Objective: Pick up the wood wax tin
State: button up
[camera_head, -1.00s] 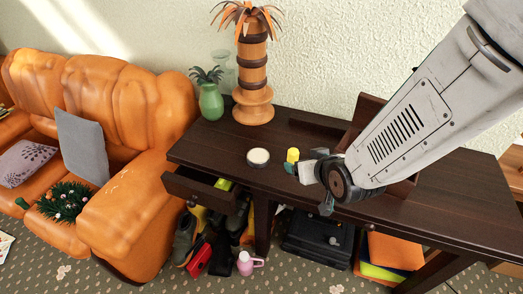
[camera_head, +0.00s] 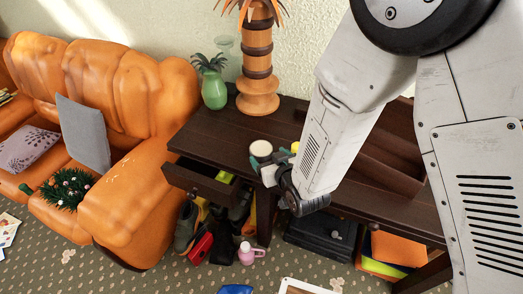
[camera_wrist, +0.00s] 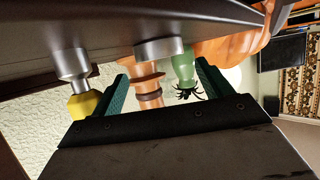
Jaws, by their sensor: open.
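The wood wax tin, a low round tin with a pale top (camera_head: 261,148), sits on the dark wooden table. In the wrist view, where the scene is upside down, it is a short silvery cylinder (camera_wrist: 159,47) against the tabletop. My gripper (camera_head: 268,161) is at the table's front side, just in front of the tin, and partly overlaps it in the head view. In the wrist view its green fingers (camera_wrist: 162,72) are spread apart, with nothing held between them. The tin appears beyond the fingertips, roughly between them. Whether a finger touches it I cannot tell.
A yellow-topped object (camera_wrist: 82,104) stands near the tin. A green vase (camera_head: 214,92) and a wooden palm-like lamp (camera_head: 258,85) stand behind. An open drawer (camera_head: 198,180) juts out at the front left. A wooden rack (camera_head: 385,165) is behind my arm.

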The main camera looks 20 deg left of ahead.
aim_at(261, 148)
jog(key=x, duration=0.5)
jog(key=shift+w+a+f, duration=0.1)
jog(key=shift+w+f, duration=0.05)
jog(key=shift+w, duration=0.05)
jog(key=c, duration=0.9)
jog(key=shift+o, duration=0.2)
